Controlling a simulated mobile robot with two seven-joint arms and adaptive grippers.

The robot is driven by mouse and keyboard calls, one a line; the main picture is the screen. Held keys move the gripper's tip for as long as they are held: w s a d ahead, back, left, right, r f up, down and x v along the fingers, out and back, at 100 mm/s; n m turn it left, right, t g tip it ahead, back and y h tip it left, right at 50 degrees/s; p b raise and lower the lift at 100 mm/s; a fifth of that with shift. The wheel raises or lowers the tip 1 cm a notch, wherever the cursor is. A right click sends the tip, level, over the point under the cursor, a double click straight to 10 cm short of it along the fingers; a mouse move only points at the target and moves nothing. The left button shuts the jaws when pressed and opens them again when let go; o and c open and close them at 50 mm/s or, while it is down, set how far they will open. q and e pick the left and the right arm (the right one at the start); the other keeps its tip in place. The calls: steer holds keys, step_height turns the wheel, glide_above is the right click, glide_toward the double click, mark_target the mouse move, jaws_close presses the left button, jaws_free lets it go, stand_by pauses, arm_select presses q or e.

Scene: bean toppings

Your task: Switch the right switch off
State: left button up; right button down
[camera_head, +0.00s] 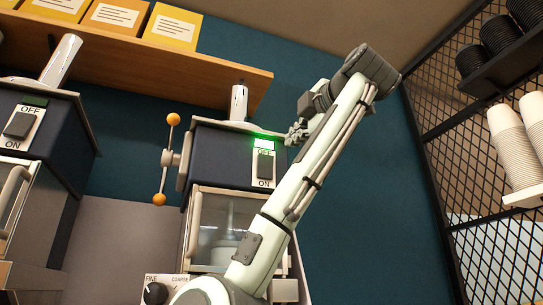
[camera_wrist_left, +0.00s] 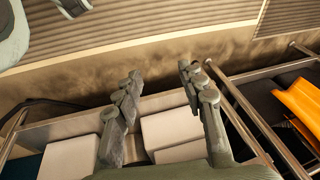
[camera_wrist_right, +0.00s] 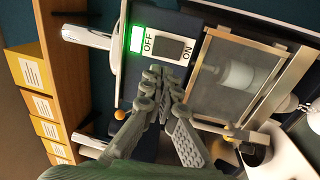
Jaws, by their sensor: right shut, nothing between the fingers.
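The right switch (camera_head: 264,165) is a dark rocker on a white plate, with OFF above it and ON below. It sits on the front of the right dark blue machine (camera_head: 217,160). A green light (camera_head: 264,142) glows bright above it. The switch also shows in the right wrist view (camera_wrist_right: 170,48). My right gripper (camera_head: 293,134) is shut and empty, just right of the switch plate's top in the head view. In the right wrist view its fingertips (camera_wrist_right: 161,72) appear close below the switch; contact cannot be told. My left gripper (camera_wrist_left: 159,72) is open and empty.
A left machine (camera_head: 62,130) has a similar switch (camera_head: 19,124) under a dim green light. A lever with orange knobs (camera_head: 167,160) stands left of the right machine. A wooden shelf (camera_head: 150,58) is above; a mesh rack (camera_head: 440,110) with cups is at right.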

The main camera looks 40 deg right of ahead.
mark_target(267, 160)
steer(key=p+x, duration=0.4)
steer(key=x, duration=0.8)
steer(key=shift+w+a+r, duration=0.1)
steer(key=shift+w+a, duration=0.05)
steer(key=shift+w, duration=0.45)
arm_select(q)
step_height(267, 160, down, 10)
steer(key=shift+d+g+h, duration=0.2)
steer(key=shift+g+h, duration=0.1)
steer(key=shift+h, duration=0.1)
steer(key=shift+s+r, duration=0.1)
